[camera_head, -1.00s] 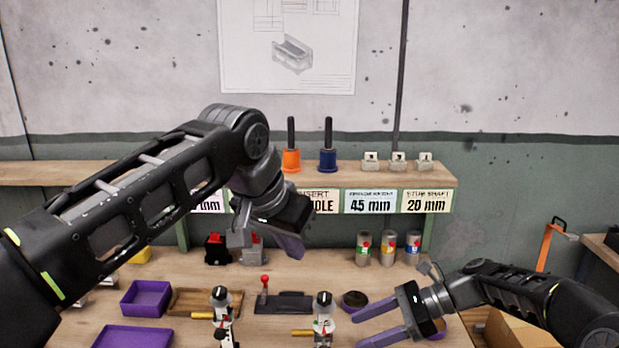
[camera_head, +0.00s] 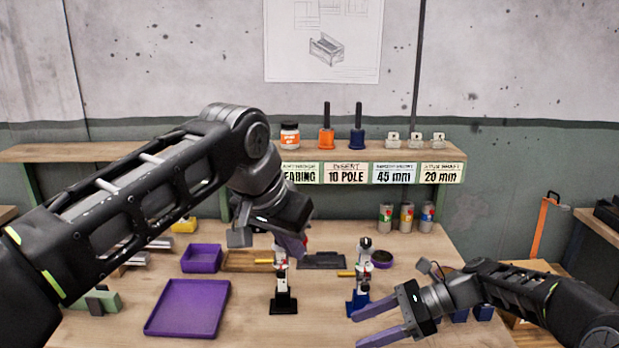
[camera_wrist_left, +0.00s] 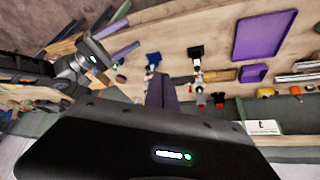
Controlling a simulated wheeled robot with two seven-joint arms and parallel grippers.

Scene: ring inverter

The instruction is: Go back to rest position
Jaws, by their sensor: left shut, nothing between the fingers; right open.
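My left gripper (camera_head: 292,240) is raised above the back middle of the workbench (camera_head: 240,330), its purple fingers pointing down and closed together. In the left wrist view its fingers (camera_wrist_left: 161,92) show as one purple block with nothing held. My right gripper (camera_head: 362,324) is at the right front, its two purple fingers spread apart and empty, pointing left over the bench. A black-based stand (camera_head: 283,300) and a blue-based stand (camera_head: 358,300) stand upright on the bench. The left gripper hides what is behind it.
A large purple tray (camera_head: 188,308) and a small purple bin (camera_head: 202,259) are at left. A shelf (camera_head: 455,153) along the wall holds a jar (camera_head: 290,135), an orange-based tool (camera_head: 326,138) and a blue-based tool (camera_head: 357,138). Cans (camera_head: 406,218) stand at the back right. The front middle is clear.

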